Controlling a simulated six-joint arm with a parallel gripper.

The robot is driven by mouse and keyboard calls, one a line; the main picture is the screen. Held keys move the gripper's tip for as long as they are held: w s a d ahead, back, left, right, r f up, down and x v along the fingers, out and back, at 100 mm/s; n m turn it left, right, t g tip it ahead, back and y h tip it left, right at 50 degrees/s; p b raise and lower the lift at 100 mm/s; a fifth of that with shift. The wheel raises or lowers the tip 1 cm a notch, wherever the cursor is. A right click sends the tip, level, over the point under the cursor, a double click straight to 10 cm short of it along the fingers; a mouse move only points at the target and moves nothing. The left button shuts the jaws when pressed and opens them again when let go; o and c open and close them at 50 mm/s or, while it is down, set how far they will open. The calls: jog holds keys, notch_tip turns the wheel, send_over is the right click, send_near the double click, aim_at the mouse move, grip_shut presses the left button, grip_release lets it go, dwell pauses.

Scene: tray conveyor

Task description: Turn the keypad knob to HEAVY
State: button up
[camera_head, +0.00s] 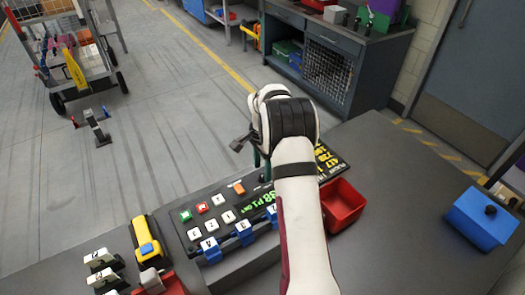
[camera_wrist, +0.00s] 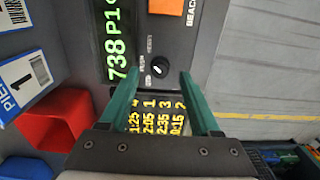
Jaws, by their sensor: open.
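In the wrist view, the keypad knob (camera_wrist: 158,68) is a small round black dial with a white pointer mark. Small labels beside it are too blurred to read, so its setting cannot be told. My gripper (camera_wrist: 160,75) is open, its two green fingers standing on either side of the knob in the picture. Whether they touch it or hover above it cannot be told. In the head view, the dark keypad panel (camera_head: 213,228) has white, green, red and orange buttons. My gripper (camera_head: 261,160) is over its far right part, and my arm hides the knob there.
A green display (camera_wrist: 116,35) and an orange button (camera_wrist: 166,6) lie near the knob. A yellow-lettered board (camera_head: 328,158) and a red bin (camera_head: 343,203) are close to my arm.

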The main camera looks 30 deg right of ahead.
aim_at(262, 175)
notch_tip(262, 175, up, 14)
jog(key=shift+f, duration=0.2)
